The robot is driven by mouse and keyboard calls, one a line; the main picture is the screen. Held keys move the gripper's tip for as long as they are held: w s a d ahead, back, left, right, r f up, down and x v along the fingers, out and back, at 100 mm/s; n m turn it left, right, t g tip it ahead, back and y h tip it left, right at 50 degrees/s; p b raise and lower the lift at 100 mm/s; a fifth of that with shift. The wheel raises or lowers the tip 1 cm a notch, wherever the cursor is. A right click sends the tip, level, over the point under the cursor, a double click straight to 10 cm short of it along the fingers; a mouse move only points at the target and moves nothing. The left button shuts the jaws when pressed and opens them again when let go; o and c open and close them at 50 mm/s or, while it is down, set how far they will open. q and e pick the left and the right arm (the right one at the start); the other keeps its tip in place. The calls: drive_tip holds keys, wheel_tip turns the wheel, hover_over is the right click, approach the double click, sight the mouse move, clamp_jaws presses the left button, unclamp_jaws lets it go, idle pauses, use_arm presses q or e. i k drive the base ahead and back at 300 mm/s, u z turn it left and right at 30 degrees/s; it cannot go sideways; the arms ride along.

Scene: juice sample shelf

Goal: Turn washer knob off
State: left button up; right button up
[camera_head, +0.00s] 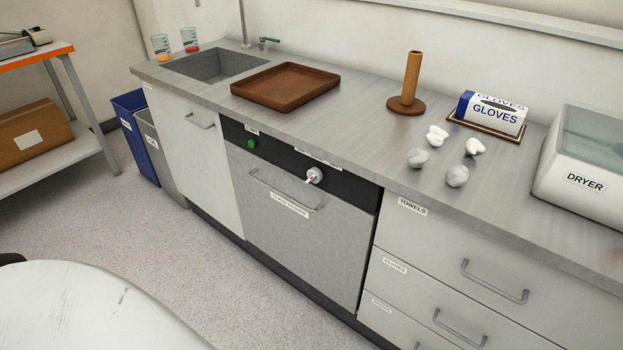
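The washer (285,240) is built in under the counter, with a grey door, a bar handle (285,192) and a black control panel (345,180). A round white knob (315,175) sits at the middle of the panel, with a small reddish mark on its lower left side. A green button (252,143) is at the panel's left end. The labels near the knob and button are too small to read surely. The washer door looks shut. Neither of my grippers is in view, and nothing touches the knob.
The counter (350,125) holds a brown tray (285,105), a wooden post on a round base (408,103), a glove box (492,112), several crumpled white pieces and a dryer (585,180). Drawers (450,270) flank the washer on the right. The floor (215,280) before it is mostly clear.

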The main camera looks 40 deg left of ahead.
sight(314, 175)
drive_tip(key=k, duration=0.5)
drive_tip(key=u, duration=2.7)
drive_tip(key=i, duration=2.15)
drive_tip(key=z, duration=2.25)
